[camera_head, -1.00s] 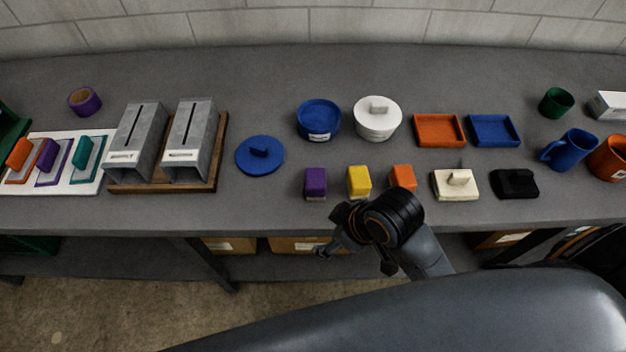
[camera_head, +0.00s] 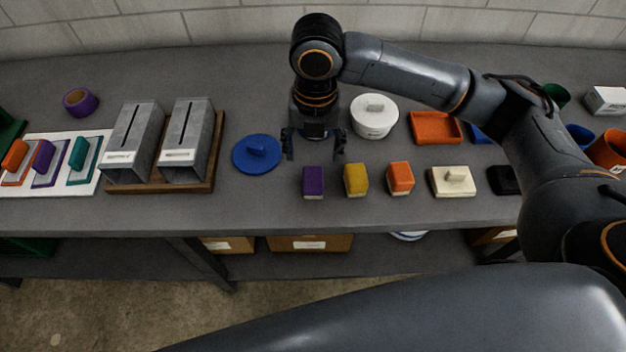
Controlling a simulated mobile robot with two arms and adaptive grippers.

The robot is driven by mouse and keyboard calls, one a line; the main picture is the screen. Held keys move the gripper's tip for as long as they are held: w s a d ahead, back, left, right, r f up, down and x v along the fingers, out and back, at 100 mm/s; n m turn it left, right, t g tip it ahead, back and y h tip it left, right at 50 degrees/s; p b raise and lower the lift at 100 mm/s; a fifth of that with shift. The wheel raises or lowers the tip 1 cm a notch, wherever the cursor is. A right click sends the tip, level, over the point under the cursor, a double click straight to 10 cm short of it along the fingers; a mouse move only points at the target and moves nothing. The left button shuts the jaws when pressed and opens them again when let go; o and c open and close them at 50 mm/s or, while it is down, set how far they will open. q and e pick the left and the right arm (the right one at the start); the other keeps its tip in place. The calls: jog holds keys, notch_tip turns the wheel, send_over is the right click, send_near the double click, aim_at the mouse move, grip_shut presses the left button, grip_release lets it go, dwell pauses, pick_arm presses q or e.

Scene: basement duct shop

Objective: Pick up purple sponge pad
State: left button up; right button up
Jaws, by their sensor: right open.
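The purple sponge pad (camera_head: 313,181) is a small block with a purple top and a pale base. It stands upright on the grey bench, leftmost in a row of three with a yellow block (camera_head: 356,179) and an orange block (camera_head: 400,177). My right gripper (camera_head: 314,155) is open and empty, pointing down with its fingers spread. In the picture it shows just behind the purple sponge pad, apart from it; its height above the bench is hard to tell. My left gripper is not in view.
A blue lid (camera_head: 257,153) lies left of the gripper. A white lidded pot (camera_head: 373,117), an orange tray (camera_head: 436,127) and a cream block with a knob (camera_head: 453,181) are to the right. Grey metal holders (camera_head: 134,146) stand left on a wooden base. The bench front is clear.

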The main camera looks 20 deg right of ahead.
aim_at(313, 176)
jog(key=f, duration=0.5)
jog(key=f+p, duration=0.1)
jog(key=f, duration=0.1)
jog(key=shift+w+d+f, duration=0.15)
jog(key=shift+d+f, duration=0.15)
jog(key=shift+f, duration=0.05)
jog(key=f+p, duration=0.1)
jog(key=f, duration=0.1)
jog(key=w+f+p, duration=0.1)
jog(key=f, duration=0.1)
jog(key=shift+w+f, duration=0.15)
jog(key=shift+f, duration=0.55)
jog(key=c, duration=1.3)
jog(key=shift+o, duration=0.2)
jog(key=shift+r, duration=0.15)
